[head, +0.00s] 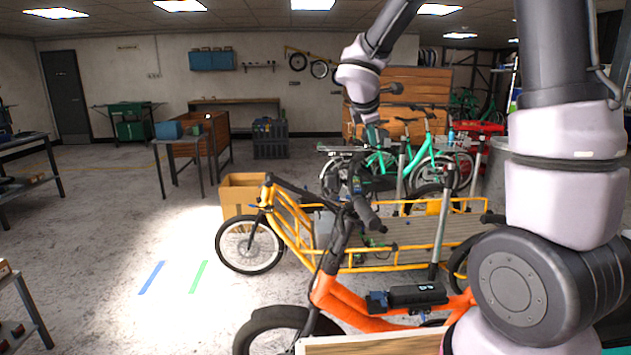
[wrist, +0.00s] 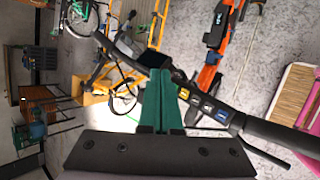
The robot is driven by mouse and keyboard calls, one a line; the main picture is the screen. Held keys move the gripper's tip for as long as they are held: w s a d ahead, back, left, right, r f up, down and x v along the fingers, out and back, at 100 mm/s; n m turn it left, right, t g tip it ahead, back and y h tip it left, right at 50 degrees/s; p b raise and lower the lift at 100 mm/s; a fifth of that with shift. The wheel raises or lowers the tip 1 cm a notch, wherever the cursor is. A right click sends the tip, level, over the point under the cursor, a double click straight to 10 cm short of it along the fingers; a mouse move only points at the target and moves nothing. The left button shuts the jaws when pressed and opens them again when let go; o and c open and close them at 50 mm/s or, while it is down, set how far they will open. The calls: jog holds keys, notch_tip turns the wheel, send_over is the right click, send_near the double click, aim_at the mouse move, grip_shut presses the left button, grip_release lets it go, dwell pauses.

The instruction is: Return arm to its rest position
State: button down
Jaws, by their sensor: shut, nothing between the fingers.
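My gripper (wrist: 162,78) shows in the wrist view with its two green fingers together and nothing between them. A black handlebar with a grip and a control pad (wrist: 207,103) lies beyond the fingertips in that view; I cannot tell whether they touch it. In the head view my arm comes from the right, runs up out of frame and returns at the top centre, where its pale wrist link (head: 358,78) hangs down. The fingertips are hard to pick out there against the bikes.
An orange cargo bike (head: 345,298) stands close in front, with a yellow cargo bike (head: 290,235) behind it and a teal bike (head: 430,158) farther back. A cardboard box (head: 240,192) sits beside the yellow bike. The floor at left (head: 120,245) is clear; a workbench (head: 30,150) stands at the left edge.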

jog(key=s+d+r+m, duration=0.4)
jog(key=s+r+m, duration=0.15)
jog(key=s, duration=0.25)
jog(key=s+r+m+y, duration=0.2)
jog(key=s+m+y, duration=0.1)
jog(key=s+m, duration=0.5)
jog(key=s+a+r+m+y, duration=0.1)
jog(key=s+m+y, duration=0.1)
jog(key=s+m, duration=0.7)
jog(key=s, duration=0.3)
jog(key=shift+s+r+y, duration=0.3)
jog(key=shift+r+y, duration=0.1)
